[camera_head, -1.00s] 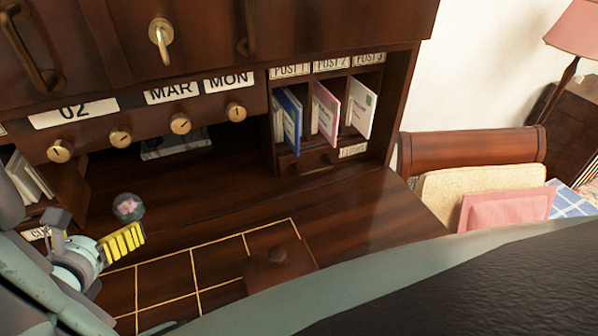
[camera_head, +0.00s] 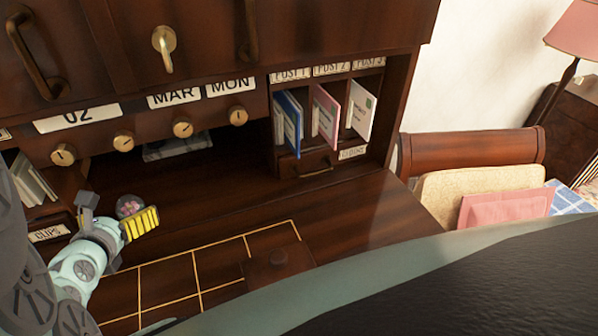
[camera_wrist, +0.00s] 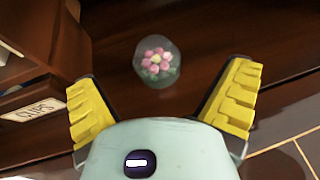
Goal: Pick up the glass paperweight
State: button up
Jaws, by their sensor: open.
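The glass paperweight (camera_head: 130,205) is a clear ball with a pink flower inside. It stands on the dark wooden desktop at the left in the head view. In the wrist view the paperweight (camera_wrist: 158,60) lies ahead of my gripper, roughly midway between the fingers and beyond their tips. My gripper (camera_wrist: 165,95) is open and empty, with yellow ribbed pads spread wide. In the head view my gripper (camera_head: 128,218) is just in front of the paperweight and hides its lower part. I cannot tell whether they touch there.
A drawer labelled CLIPS (camera_head: 50,232) is close at the left of my gripper. Dials (camera_head: 124,140) and a ledge overhang the back of the desk. Post slots with cards (camera_head: 325,115) stand right.

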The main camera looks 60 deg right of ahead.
aim_at(123, 211)
jog(key=shift+a+x, duration=0.2)
jog(key=shift+x, duration=2.1)
jog(key=shift+w+d+f, duration=0.3)
jog(key=shift+w+f, duration=0.05)
jog(key=shift+w, duration=0.05)
jog(key=shift+a, duration=0.1)
jog(key=c, duration=1.4)
jog(key=shift+r, duration=0.15)
